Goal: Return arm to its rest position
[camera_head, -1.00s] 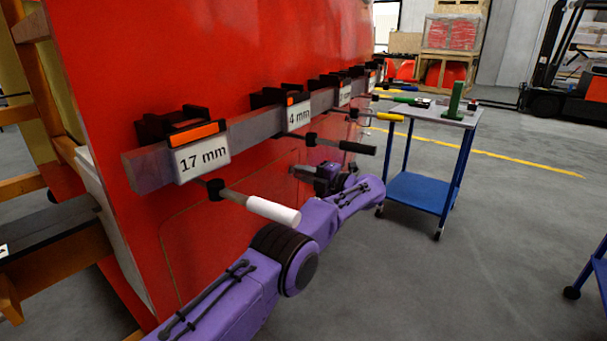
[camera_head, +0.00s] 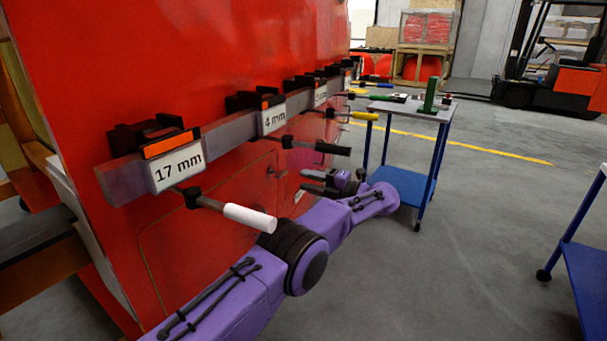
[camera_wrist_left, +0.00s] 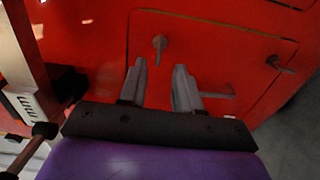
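My purple left arm (camera_head: 300,255) comes in from the lower left and reaches along the red nosecone (camera_head: 200,60). My left gripper (camera_head: 312,182) is in front of the red surface, below the handles on the rail. In the left wrist view the two fingers of the left gripper (camera_wrist_left: 160,88) are apart, with nothing between them, and face a red panel (camera_wrist_left: 215,45) with a small knob (camera_wrist_left: 159,42) on it. My right gripper is not in view.
A grey rail (camera_head: 215,138) carries labelled clamps, "17 mm" (camera_head: 178,163) and "4 mm" (camera_head: 274,120), with handles: white (camera_head: 250,217), black (camera_head: 325,148), yellow (camera_head: 366,116). A blue trolley (camera_head: 403,185) stands beyond my arm. A second blue trolley (camera_head: 590,275) is at right. Grey floor between them is clear.

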